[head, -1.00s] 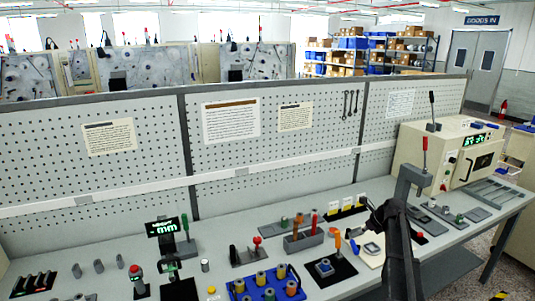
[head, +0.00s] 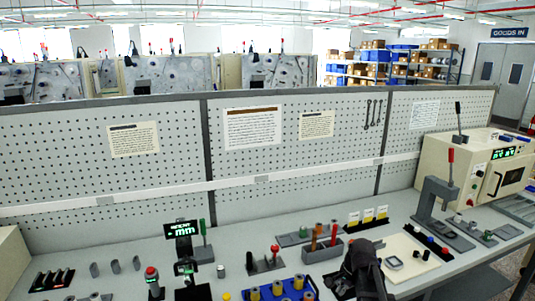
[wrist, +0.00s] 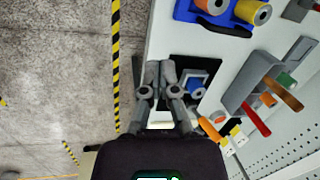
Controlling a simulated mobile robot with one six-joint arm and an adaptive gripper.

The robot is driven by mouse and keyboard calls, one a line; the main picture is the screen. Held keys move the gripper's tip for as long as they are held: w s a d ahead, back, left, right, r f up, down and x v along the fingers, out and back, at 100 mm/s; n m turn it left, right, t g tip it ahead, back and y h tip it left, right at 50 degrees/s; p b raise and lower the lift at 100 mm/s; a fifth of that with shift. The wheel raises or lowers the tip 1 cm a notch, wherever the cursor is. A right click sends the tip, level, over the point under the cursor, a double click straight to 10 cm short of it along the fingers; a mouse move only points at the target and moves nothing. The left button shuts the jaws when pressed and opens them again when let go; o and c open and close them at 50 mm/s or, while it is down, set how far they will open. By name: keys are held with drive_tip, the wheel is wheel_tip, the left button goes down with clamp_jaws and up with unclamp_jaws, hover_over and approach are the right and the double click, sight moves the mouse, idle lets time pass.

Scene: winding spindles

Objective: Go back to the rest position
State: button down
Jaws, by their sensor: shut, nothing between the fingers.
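My gripper (head: 360,250) shows dark in the head view, over the front part of the bench (head: 330,262). In the wrist view my gripper (wrist: 158,68) has its two grey fingers close together with nothing between them. The fingers lie over the bench's front edge, beside a black mat (wrist: 206,66) that carries a blue and grey square part (wrist: 195,84). In the head view my arm hides most of that mat. No gap or contact between fingertips and bench can be judged.
A blue tray with spools (head: 268,294) stands left of my gripper, a grey holder with upright tools (head: 318,250) behind it. A grey lever press (head: 436,200) and a cream cabinet (head: 468,170) stand right. Open floor (wrist: 60,60) lies before the bench.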

drive_tip(key=s+a+f+n+g+h+b, duration=0.1)
drive_tip(key=s+a+f+n+h, duration=0.1)
drive_tip(key=s+a+n, duration=0.4)
drive_tip(key=shift+s+a+f+n+g+b, duration=0.15)
drive_tip(key=shift+s+a+n+g+b, duration=0.2)
drive_tip(key=shift+s+n, duration=2.55)
